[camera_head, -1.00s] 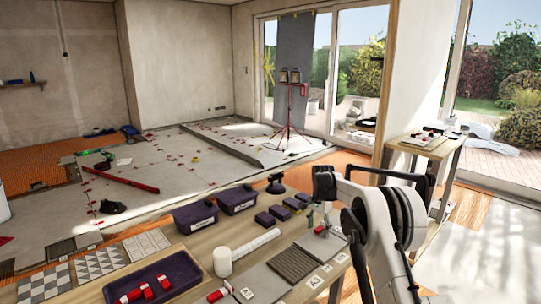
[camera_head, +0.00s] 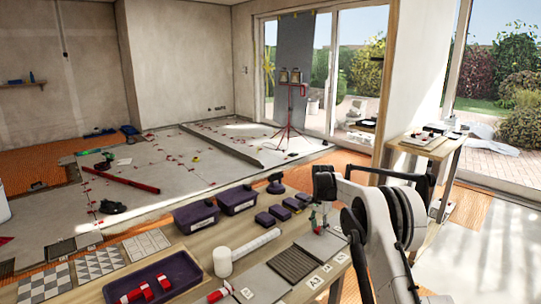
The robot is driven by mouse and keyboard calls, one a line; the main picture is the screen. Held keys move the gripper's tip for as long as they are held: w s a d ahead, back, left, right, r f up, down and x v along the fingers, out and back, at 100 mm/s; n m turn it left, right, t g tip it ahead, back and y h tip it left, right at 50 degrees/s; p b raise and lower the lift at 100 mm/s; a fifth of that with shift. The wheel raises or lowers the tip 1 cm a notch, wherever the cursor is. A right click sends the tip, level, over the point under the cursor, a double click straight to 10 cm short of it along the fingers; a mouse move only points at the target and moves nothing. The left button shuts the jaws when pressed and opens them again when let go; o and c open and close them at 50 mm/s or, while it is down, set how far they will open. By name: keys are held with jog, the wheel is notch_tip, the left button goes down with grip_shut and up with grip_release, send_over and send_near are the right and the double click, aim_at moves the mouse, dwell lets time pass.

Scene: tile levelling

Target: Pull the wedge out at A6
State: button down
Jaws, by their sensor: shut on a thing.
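My gripper (camera_head: 319,217) is over the right end of the workbench, at the grey tiles. It is small in view and partly hidden by my own arm. It is shut on a small red wedge (camera_head: 314,220), which shows at the left side of its fingers. White letter cards (camera_head: 314,282) lie along the bench's front edge; their marks are too small to read surely, so I cannot tell which is A6. Another red and white wedge (camera_head: 220,294) lies at the front edge, left of the cards.
A dark tray (camera_head: 178,270) with red and white wedges is at the bench's left. A side table (camera_head: 425,145) stands behind right.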

aim_at(309, 239)
jog(key=shift+s+a, duration=0.5)
jog(key=shift+a, duration=0.05)
dwell(0.9)
jog(key=shift+s+a+r+b, duration=0.1)
jog(key=shift+s+a+b, duration=0.5)
jog(key=shift+s+a, duration=0.9)
jog(key=shift+w+r+p, duration=0.1)
jog(key=shift+r+p, duration=1.15)
jog(key=shift+r, duration=1.8)
